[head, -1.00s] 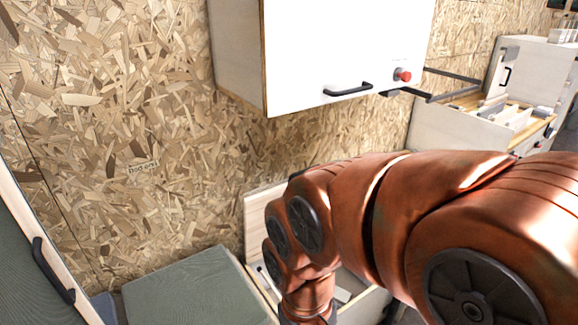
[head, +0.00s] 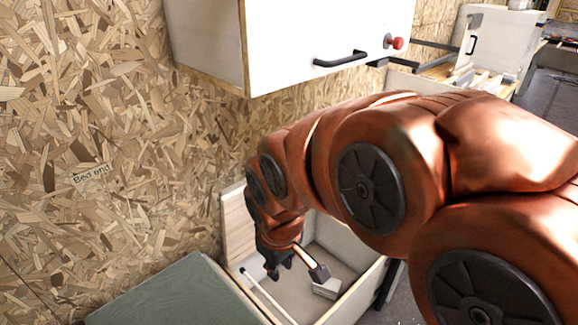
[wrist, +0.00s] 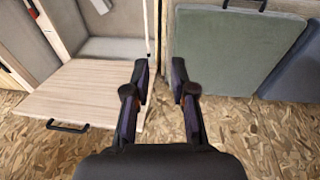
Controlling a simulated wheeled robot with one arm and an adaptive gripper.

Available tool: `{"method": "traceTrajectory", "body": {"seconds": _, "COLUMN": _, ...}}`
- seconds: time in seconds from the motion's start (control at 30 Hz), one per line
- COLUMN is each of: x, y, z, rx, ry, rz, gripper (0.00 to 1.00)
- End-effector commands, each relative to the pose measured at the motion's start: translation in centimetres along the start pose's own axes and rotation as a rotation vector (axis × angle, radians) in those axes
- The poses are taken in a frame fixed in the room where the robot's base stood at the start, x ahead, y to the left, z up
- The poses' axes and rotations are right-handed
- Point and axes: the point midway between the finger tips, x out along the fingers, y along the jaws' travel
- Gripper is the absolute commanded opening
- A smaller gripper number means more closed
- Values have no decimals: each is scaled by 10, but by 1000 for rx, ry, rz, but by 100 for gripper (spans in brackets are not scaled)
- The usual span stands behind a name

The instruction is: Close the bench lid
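The bench (head: 372,283) is a pale open box below the wall. Its wooden lid (head: 238,222) stands raised at the wall side, partly hidden behind my arm in the head view. In the wrist view the pale wood lid (wrist: 85,88) lies to the left of my fingers, with a black handle (wrist: 68,127) on its edge. My gripper (head: 295,268) hangs over the box, pointing down. In the wrist view my gripper (wrist: 160,75) is open, with nothing between its fingers. I see no contact with the lid.
A thin pale rod (head: 268,295) runs along the box's left side. A green cushion (head: 165,292) adjoins on the left. A white overhead cabinet (head: 315,35) with a black handle juts out above my arm.

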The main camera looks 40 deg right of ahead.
Motion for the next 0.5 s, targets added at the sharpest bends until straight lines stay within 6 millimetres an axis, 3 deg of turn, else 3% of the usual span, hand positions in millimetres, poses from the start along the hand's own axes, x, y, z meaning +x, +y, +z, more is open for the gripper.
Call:
{"method": "traceTrajectory", "body": {"seconds": 0.03, "x": 23, "y": 12, "z": -13, "rx": -27, "ry": 42, "rz": 25, "gripper": 25}}
{"method": "traceTrajectory", "body": {"seconds": 0.1, "x": 36, "y": 32, "z": -36, "rx": -79, "ry": 115, "rz": 69, "gripper": 25}}
{"method": "traceTrajectory", "body": {"seconds": 0.5, "x": 94, "y": 146, "z": -145, "rx": -398, "ry": 453, "rz": 392, "gripper": 25}}
